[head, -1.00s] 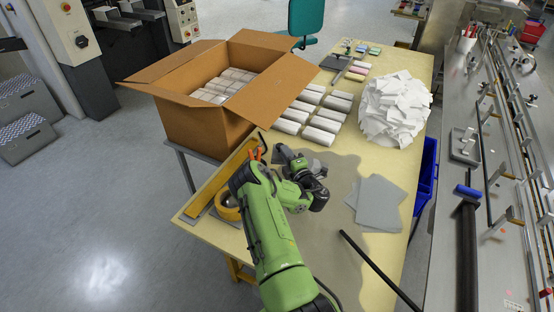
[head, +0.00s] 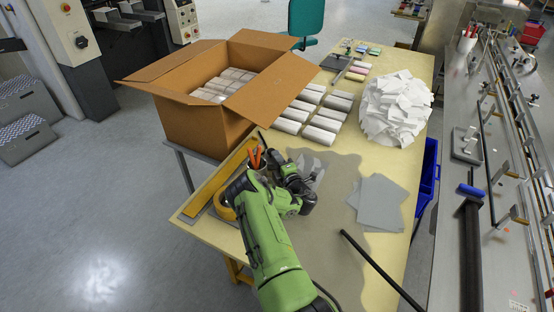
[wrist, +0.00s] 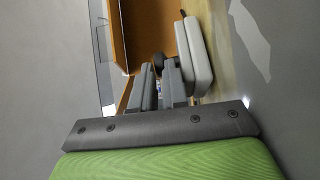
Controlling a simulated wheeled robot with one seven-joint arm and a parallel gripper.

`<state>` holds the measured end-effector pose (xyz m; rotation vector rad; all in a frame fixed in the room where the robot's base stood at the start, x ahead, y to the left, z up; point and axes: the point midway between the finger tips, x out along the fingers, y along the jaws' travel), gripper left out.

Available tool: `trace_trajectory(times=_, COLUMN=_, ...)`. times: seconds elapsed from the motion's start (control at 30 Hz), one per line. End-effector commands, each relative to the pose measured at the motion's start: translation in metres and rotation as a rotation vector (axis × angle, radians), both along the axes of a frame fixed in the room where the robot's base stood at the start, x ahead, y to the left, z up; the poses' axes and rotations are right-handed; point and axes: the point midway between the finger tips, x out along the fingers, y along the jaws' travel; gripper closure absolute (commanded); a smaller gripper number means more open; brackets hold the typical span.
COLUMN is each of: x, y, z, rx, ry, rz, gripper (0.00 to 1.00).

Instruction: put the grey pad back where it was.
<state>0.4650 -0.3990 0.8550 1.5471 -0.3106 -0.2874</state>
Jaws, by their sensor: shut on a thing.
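My gripper (head: 278,160) is over the near left part of the yellow table, between the cardboard box and the two flat grey sheets. In the wrist view my gripper (wrist: 160,78) has its grey fingers close together, shut on a thin thing that I take to be the grey pad. The pad is mostly hidden by the fingers, and its outline is hard to make out. Two flat grey sheets (head: 381,204) lie overlapping on the right of the table, apart from my gripper.
The open cardboard box (head: 205,125) stands behind my gripper. Several wrapped packs (head: 319,135) lie in rows beyond it. A white heap (head: 396,107) is at the back right. An orange tape roll (head: 226,206) is by my arm. A black rod (head: 380,268) lies at the front right.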

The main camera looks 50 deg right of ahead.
Motion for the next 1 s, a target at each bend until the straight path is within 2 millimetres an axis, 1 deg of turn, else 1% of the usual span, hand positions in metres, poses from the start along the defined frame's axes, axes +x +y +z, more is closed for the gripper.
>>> trace_trajectory(times=0.03, x=0.000, y=0.000, z=-0.003, rx=0.000, ry=0.000, rz=0.000, gripper=1.00)
trace_trajectory(times=0.13, x=0.000, y=0.000, z=-0.002, rx=0.000, ry=0.000, rz=0.000, gripper=1.00)
trace_trajectory(times=0.17, x=0.000, y=0.000, z=-0.002, rx=0.000, ry=0.000, rz=0.000, gripper=0.82)
trace_trajectory(times=0.3, x=0.000, y=0.000, z=-0.002, rx=0.000, ry=0.000, rz=0.000, gripper=0.61)
trace_trajectory(times=0.67, x=-0.001, y=0.000, z=-0.004, rx=0.005, ry=0.004, rz=-0.002, gripper=0.61)
trace_trajectory(times=0.77, x=-0.001, y=0.000, z=0.002, rx=0.006, ry=0.003, rz=-0.002, gripper=0.61)
trace_trajectory(times=0.83, x=-0.001, y=0.000, z=0.012, rx=0.006, ry=0.003, rz=-0.002, gripper=0.61)
trace_trajectory(times=0.87, x=-0.009, y=0.001, z=0.011, rx=0.007, ry=0.005, rz=-0.009, gripper=0.61)
trace_trajectory(times=0.9, x=-0.020, y=0.004, z=0.009, rx=0.011, ry=0.004, rz=-0.012, gripper=0.61)
trace_trajectory(times=0.97, x=-0.036, y=0.012, z=0.009, rx=0.010, ry=0.003, rz=-0.010, gripper=0.61)
trace_trajectory(times=1.0, x=-0.047, y=0.015, z=0.008, rx=0.009, ry=0.004, rz=-0.011, gripper=0.61)
